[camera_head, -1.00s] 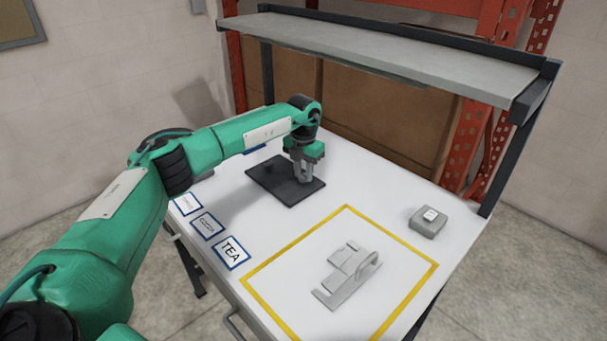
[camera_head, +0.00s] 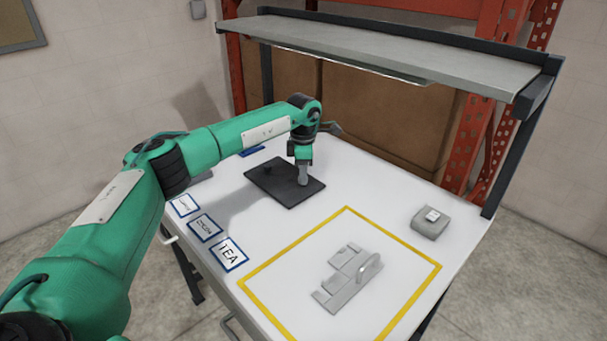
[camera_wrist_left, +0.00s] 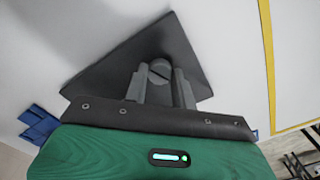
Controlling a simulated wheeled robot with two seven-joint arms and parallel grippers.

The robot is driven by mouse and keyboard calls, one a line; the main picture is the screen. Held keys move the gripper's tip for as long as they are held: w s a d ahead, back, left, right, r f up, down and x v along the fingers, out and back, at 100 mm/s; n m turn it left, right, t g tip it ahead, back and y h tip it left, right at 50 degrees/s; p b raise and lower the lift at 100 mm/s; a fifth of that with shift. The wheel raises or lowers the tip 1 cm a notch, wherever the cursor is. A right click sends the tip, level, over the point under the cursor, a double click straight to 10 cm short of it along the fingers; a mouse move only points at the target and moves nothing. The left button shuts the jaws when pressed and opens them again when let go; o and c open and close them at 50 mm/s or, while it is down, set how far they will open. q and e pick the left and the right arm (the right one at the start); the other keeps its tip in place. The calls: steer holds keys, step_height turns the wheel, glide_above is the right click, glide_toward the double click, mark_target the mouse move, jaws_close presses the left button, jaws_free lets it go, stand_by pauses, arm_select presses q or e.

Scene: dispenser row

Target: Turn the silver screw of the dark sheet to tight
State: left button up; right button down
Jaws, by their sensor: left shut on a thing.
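The dark sheet (camera_head: 270,180) lies flat on the white table and also shows in the left wrist view (camera_wrist_left: 125,60). The silver screw (camera_wrist_left: 160,70), with a dark slot across its round head, stands at the sheet near one corner. My left gripper (camera_head: 303,181) points down over the right part of the sheet. In the left wrist view its two fingers (camera_wrist_left: 160,82) are shut on the screw head, one on each side. A small dark knob (camera_head: 267,169) stands on the sheet's left part. My right gripper is not in view.
A grey bracket-like fixture (camera_head: 347,280) lies inside a yellow-taped square (camera_head: 293,239). A grey box (camera_head: 429,224) sits at the right. Labelled cards, one reading TEA (camera_head: 229,254), lie along the front-left edge. A grey shelf (camera_head: 390,52) spans above the table's back.

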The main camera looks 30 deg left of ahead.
arm_select(q)
steer(key=shift+w+a+r+m, duration=0.1)
steer(key=shift+r+m, duration=0.05)
steer(key=shift+m, duration=0.45)
steer(key=shift+a+r+m, duration=0.1)
steer(key=shift+r+m, duration=0.05)
steer(key=shift+m, duration=0.45)
steer(key=shift+m+b, duration=0.3)
steer(key=shift+m, duration=0.7)
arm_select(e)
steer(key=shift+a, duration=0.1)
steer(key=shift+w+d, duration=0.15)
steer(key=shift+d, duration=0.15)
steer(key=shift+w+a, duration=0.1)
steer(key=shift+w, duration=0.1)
arm_select(q)
steer(key=o, duration=1)
steer(key=shift+f, duration=0.1)
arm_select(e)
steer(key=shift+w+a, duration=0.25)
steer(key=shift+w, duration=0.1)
